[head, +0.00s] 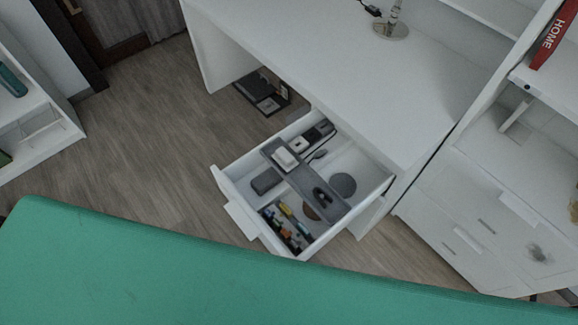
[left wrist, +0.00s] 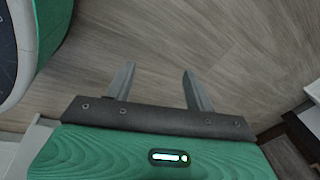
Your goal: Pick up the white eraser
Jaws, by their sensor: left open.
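The open white drawer (head: 228,189) is pulled out below the desk in the head view. A small white block (head: 285,158), which looks like the white eraser, lies on the grey tray (head: 330,207) inside the drawer. My left gripper (left wrist: 158,72) shows only in the left wrist view. Its two fingers are apart with nothing between them, over the wooden floor. The eraser is not in the left wrist view, and no gripper shows in the head view.
The drawer also holds a dark grey block (head: 266,181), a round grey disc (head: 342,185) and several coloured small items (head: 287,225). The white desk top (head: 350,75) overhangs the drawer's back. A white cabinet (head: 490,225) stands right. The floor (head: 150,140) at left is clear.

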